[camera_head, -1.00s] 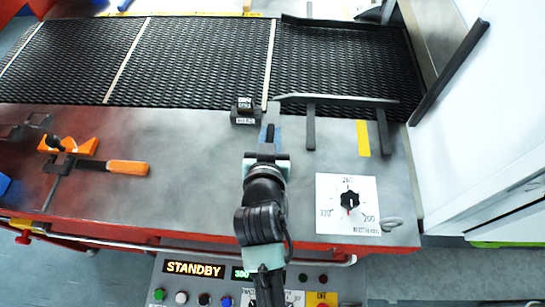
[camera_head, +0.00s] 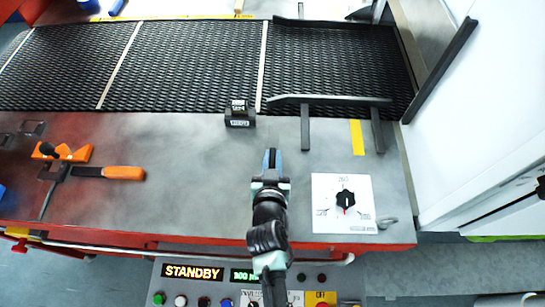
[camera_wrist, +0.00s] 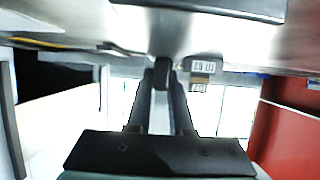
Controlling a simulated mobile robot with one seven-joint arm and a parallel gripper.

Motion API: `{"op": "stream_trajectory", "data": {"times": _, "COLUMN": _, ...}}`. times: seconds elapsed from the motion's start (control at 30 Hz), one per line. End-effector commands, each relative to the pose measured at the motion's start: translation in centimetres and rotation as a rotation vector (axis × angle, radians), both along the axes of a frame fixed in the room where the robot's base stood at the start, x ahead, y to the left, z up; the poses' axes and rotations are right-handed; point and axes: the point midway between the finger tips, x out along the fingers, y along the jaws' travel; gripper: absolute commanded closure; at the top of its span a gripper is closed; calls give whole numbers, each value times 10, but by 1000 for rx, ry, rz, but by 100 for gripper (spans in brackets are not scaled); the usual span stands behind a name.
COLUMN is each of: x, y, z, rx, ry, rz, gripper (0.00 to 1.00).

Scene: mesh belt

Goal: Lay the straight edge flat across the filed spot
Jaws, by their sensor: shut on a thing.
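My gripper (camera_head: 272,158) is over the front part of the grey bench, apart from the belt. Its fingers are close together on a narrow grey piece, which I take for the straight edge; it is mostly hidden by the fingers. In the wrist view the fingers (camera_wrist: 161,105) run away from me, with a small dark end (camera_wrist: 163,71) showing at their tips. The black mesh belt (camera_head: 190,62) lies beyond, crossed by pale strips. I cannot make out the filed spot.
A small dark labelled block (camera_head: 240,115) stands at the belt's near edge. A grey bar on two legs (camera_head: 330,99) stands to its right. A white dial panel (camera_head: 343,203) lies right of my gripper. An orange-handled tool (camera_head: 123,172) lies left. The bench between is clear.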

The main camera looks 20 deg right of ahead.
Motion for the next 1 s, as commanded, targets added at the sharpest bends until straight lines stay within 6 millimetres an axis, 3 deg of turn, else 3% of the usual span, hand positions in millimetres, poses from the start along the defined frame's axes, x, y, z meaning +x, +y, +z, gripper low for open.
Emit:
{"op": "stream_trajectory", "data": {"times": 0.23, "x": 1, "y": 0, "z": -3, "rx": -1, "ry": -4, "rz": 1, "gripper": 100}}
{"op": "stream_trajectory", "data": {"times": 0.27, "x": 0, "y": 0, "z": -3, "rx": 0, "ry": 1, "rz": -1, "gripper": 75}}
{"op": "stream_trajectory", "data": {"times": 0.4, "x": 0, "y": 0, "z": -3, "rx": 0, "ry": 1, "rz": -1, "gripper": 50}}
{"op": "stream_trajectory", "data": {"times": 0.8, "x": 0, "y": 0, "z": 3, "rx": 0, "ry": 1, "rz": 0, "gripper": 50}}
{"op": "stream_trajectory", "data": {"times": 1.0, "x": -24, "y": 8, "z": 8, "rx": 1, "ry": 2, "rz": 1, "gripper": 50}}
